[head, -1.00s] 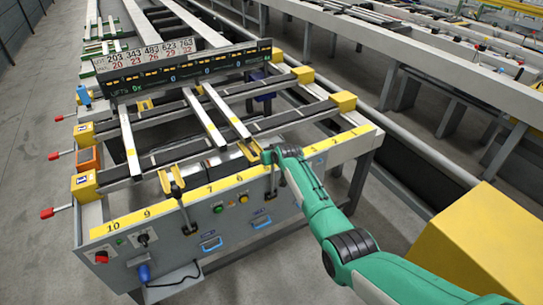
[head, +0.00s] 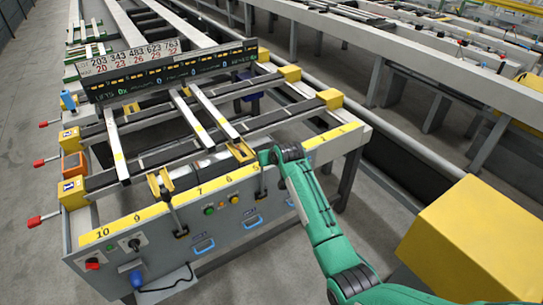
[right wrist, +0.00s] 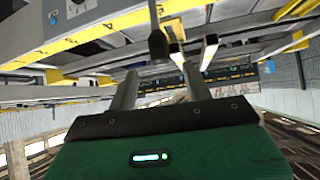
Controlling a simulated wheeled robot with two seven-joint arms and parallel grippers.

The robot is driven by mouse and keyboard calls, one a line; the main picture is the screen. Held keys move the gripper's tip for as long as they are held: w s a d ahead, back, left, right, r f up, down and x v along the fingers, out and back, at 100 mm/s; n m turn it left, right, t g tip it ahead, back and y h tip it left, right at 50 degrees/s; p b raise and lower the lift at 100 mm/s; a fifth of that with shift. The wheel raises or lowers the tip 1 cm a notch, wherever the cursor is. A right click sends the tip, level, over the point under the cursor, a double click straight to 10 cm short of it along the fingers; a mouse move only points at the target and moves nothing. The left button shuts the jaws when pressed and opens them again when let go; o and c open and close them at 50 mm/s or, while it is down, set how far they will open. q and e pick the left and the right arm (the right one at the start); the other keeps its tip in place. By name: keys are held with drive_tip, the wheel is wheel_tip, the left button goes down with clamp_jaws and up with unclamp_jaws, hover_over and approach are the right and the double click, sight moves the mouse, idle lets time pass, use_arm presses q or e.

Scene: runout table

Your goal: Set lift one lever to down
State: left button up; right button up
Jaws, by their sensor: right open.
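Two dark levers stand on the front panel of the runout table in the head view. One lever (head: 174,217) is left of the middle, below a yellow bracket. The other lever (head: 260,182) is further right, just beside my right gripper (head: 268,156), and its upper part is partly hidden. I cannot read which is lift one. In the right wrist view my right gripper (right wrist: 158,76) is open with nothing between its fingers. A dark lever with a thick end (right wrist: 157,42) hangs just beyond the fingertips, in line with the gap. My left gripper is not in view.
The front panel (head: 200,215) carries blue handles, small buttons and a red knob (head: 92,264). Pale bars (head: 186,118) lie across the table below a display board (head: 170,70). A large yellow box (head: 465,235) stands at the right near my arm.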

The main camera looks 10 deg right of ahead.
drive_tip(key=shift+v, duration=2)
drive_tip(key=s+d+f+g, duration=0.1)
drive_tip(key=s+f+g, duration=0.1)
drive_tip(key=s+f, duration=0.9)
drive_tip(key=s+d+f+g+h, duration=0.15)
drive_tip(key=s+f, duration=0.35)
drive_tip(key=f, duration=1.1)
drive_tip(key=s+d+f+g, duration=0.15)
drive_tip(key=s+f, duration=0.55)
drive_tip(key=f, duration=0.7)
drive_tip(key=s+d+f+g, duration=0.1)
drive_tip(key=s+f, duration=0.5)
drive_tip(key=s, duration=0.9)
drive_tip(key=s+d+f+g, duration=0.1)
drive_tip(key=s+d+f, duration=0.2)
drive_tip(key=s, duration=1.2)
drive_tip(key=s+d+f+g, duration=0.2)
drive_tip(key=s+f, duration=0.7)
drive_tip(key=s, duration=0.7)
drive_tip(key=shift+d+f, duration=0.3)
drive_tip(key=shift+h, duration=0.25)
